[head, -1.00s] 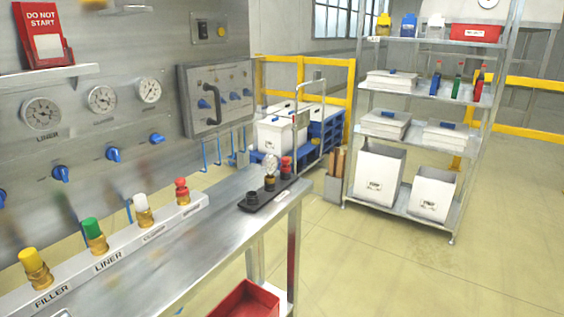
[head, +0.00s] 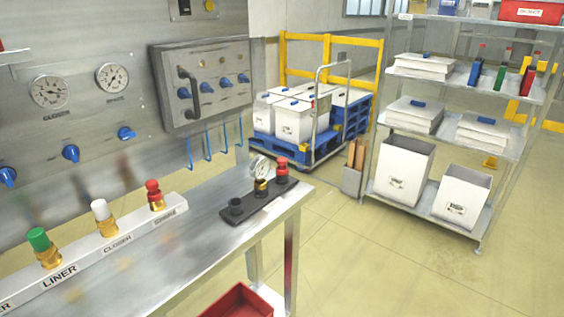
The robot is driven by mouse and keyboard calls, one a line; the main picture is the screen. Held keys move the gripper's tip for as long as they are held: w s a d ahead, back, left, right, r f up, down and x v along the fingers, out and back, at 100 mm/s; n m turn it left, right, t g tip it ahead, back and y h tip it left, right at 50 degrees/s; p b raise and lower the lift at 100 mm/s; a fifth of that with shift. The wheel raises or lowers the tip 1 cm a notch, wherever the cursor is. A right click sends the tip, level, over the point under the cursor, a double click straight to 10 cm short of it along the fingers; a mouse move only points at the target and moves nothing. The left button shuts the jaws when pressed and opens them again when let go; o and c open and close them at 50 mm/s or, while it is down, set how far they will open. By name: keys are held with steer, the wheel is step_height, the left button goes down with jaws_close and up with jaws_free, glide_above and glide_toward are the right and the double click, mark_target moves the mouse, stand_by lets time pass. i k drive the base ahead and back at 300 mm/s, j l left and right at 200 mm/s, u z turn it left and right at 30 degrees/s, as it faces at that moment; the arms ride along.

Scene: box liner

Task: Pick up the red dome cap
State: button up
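Two red-capped pieces show in the head view, and I cannot tell which is the red dome cap. One red cap (head: 153,188) sits on a brass fitting at the right end of the labelled rail, by the last label. The other red cap (head: 281,165) tops a fitting at the far end of a black tray (head: 250,211) on the steel bench. My gripper is not in view.
The rail (head: 82,268) also holds a green cap (head: 38,239) and a white cap (head: 100,209). The steel bench (head: 190,250) is bare between rail and tray. A red bin (head: 240,302) sits below it. A shelf rack (head: 478,245) stands right, with open floor before it.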

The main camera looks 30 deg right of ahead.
mark_target(282, 161)
steer(key=i+l+u, duration=0.35)
steer(key=l, duration=1.2)
steer(key=l+u, duration=0.4)
steer(key=l, duration=1.1)
steer(key=k+l, duration=0.1)
steer(key=l, duration=0.4)
steer(key=l+u, duration=0.1)
steer(key=l, duration=0.4)
steer(key=i+l, duration=0.3)
steer(key=i, duration=0.1)
